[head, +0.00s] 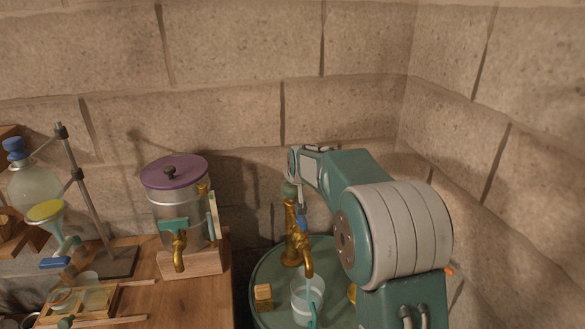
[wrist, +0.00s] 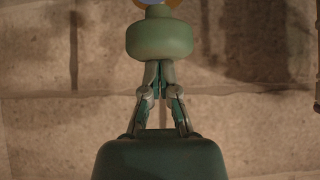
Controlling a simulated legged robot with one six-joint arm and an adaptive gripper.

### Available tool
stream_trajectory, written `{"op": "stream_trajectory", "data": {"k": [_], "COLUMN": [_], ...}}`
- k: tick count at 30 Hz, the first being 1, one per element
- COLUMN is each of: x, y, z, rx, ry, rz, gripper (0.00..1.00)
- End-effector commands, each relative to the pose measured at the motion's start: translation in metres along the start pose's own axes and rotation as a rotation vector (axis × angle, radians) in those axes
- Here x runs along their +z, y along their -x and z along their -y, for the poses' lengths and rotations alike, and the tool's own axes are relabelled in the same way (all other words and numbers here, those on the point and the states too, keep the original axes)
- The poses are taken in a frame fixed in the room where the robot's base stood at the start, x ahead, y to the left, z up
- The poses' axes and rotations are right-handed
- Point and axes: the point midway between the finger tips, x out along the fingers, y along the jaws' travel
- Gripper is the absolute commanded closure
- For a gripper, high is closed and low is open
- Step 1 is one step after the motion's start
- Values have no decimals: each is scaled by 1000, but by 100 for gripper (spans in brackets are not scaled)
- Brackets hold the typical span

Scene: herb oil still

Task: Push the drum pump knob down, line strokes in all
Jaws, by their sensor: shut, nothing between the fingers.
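The drum pump is a brass column (head: 291,247) with a downturned spout, standing on the green drum (head: 262,268) in the head view. Its rounded green knob (head: 290,189) sits at the top of the column. In the wrist view the green knob (wrist: 160,38) is straight in front of my fingertips. My gripper (wrist: 158,66) is shut and empty, its tips meeting the knob's near edge in the picture; I cannot tell whether they touch it. In the head view my arm reaches over from the right, and its end is right by the knob, the fingers not clearly seen.
A clear beaker (head: 307,299) stands under the spout on the drum. A metal tank (head: 172,215) with a purple lid and brass tap stands left, on the wooden bench (head: 197,300). Stone walls close off the back and right.

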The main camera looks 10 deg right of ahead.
Motion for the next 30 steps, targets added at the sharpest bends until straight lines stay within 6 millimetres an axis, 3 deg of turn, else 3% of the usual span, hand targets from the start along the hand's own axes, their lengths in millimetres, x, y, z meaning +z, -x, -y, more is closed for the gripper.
{"op": "stream_trajectory", "data": {"k": [1, 14, 17, 30], "x": [7, 10, 9, 4], "y": [-5, -3, 8, 94], "z": [0, 0, 0, 1], "rx": [0, 0, 0, 0], "ry": [0, 0, 0, 1], "rz": [11, 18, 16, 1], "gripper": [100, 100, 100, 100]}}
